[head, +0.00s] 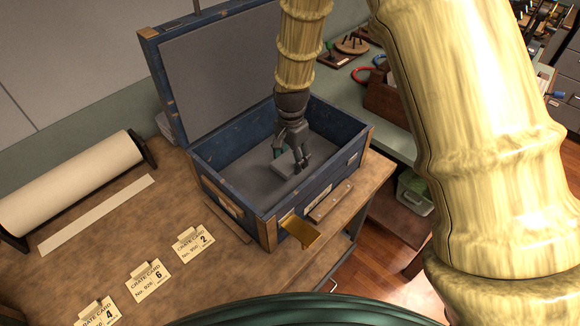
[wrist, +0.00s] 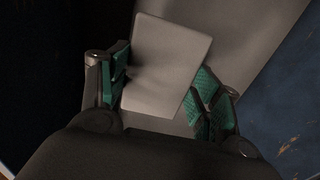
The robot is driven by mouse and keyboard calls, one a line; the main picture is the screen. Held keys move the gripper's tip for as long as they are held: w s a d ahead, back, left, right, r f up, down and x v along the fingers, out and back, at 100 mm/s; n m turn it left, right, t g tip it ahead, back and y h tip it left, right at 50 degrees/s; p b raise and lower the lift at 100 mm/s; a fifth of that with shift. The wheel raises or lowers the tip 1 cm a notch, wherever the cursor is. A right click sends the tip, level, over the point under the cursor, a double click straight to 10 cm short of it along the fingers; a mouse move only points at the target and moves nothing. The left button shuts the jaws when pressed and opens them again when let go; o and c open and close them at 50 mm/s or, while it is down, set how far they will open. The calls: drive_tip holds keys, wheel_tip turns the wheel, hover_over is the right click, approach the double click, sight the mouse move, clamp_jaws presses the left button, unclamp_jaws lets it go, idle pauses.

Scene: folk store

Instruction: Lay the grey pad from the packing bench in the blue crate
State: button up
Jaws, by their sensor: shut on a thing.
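The blue crate (head: 232,199) stands on the packing bench (head: 165,225) with its lid open and leaning back; it is lined in grey. My gripper (head: 291,160) reaches down inside the crate. The grey pad (head: 285,163) is between its fingers, low over the crate floor; I cannot tell whether it touches the floor. In the wrist view the pad (wrist: 168,62) is a light grey rectangle, slightly tilted, between the green-padded fingers (wrist: 160,95). The crate's blue wall (wrist: 285,110) shows at the right.
A paper roll (head: 70,185) lies at the bench's left. Several crate cards (head: 148,280) lie along the front. A brass hasp (head: 300,232) hangs from the crate's front. The raised lid (head: 215,75) stands behind my gripper. A green counter with tools is at the back right.

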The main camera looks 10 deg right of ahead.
sight(291, 169)
drive_tip(key=shift+f+p, duration=0.6)
drive_tip(key=shift+f, duration=1.95)
drive_tip(key=shift+f, duration=0.15)
drive_tip(key=o, duration=0.7)
drive_tip(key=shift+r+b, duration=1.55)
drive_tip(key=shift+r, duration=4.65)
